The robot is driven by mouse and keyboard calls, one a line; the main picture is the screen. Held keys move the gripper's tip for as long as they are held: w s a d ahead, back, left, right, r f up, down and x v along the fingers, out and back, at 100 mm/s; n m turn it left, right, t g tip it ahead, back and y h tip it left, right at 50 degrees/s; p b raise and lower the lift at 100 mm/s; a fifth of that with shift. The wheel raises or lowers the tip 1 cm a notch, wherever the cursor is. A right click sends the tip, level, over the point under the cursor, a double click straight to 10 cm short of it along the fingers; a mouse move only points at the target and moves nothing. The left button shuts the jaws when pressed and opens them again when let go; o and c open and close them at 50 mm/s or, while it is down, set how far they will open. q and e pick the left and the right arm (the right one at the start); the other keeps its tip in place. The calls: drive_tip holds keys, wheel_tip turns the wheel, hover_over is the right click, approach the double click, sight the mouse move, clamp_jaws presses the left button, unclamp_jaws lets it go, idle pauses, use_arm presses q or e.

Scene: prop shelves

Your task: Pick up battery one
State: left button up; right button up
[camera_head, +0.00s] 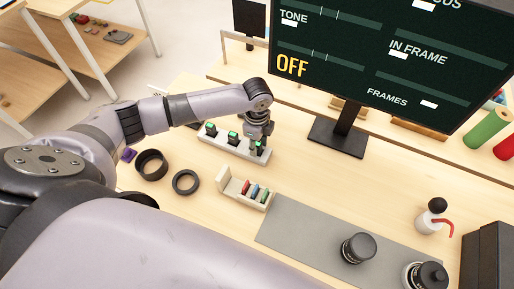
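A long white charger strip (222,142) stands on the wooden table with dark blocks that have green tops, probably batteries. One block (210,129) is at the left end and another (233,137) is in the middle. A third (261,149) is at the right end, partly hidden by my gripper. No label tells which is battery one. My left gripper (256,146) points down at the right end of the strip, over or around that third block. Its fingers are too small and covered to tell whether they hold it. My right gripper is not in view.
A white holder (231,188) with coloured cards is in front of the strip. Two black rings (186,182) lie to the left. A grey mat (300,228) carries lenses (358,248). A monitor (345,135) stands behind. A white blower bottle (430,219) is at the right.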

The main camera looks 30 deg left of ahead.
use_arm(q)
clamp_jaws()
drive_tip(key=shift+r, duration=0.1)
idle(0.3)
